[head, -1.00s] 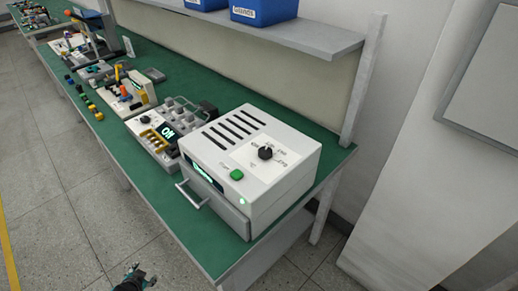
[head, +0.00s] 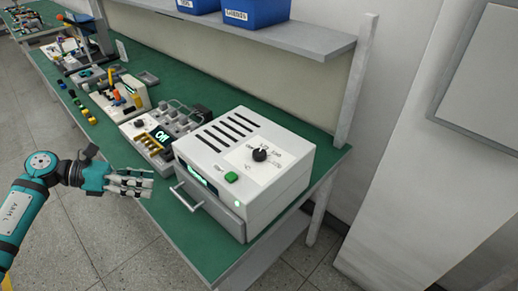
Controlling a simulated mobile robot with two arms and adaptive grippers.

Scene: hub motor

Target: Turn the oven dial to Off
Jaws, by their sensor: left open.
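The oven (head: 250,180) is a white box with dark vent slots on top, at the near right end of the green bench. Its dial (head: 260,154) is a round black knob on a white label on the top face. The label text is too small to read for the dial's setting. A green button (head: 231,177) sits near the dial. A drawer-like front with a metal handle (head: 187,195) faces left. My left gripper (head: 145,183) is open and empty, left of the oven's front and apart from the dial. My right gripper is not in view.
The green bench (head: 176,218) runs back to the left, with a fixture with a lit display (head: 160,136) beside the oven and other stations behind. A shelf with blue bins (head: 254,12) hangs above. The floor (head: 75,235) in front is open.

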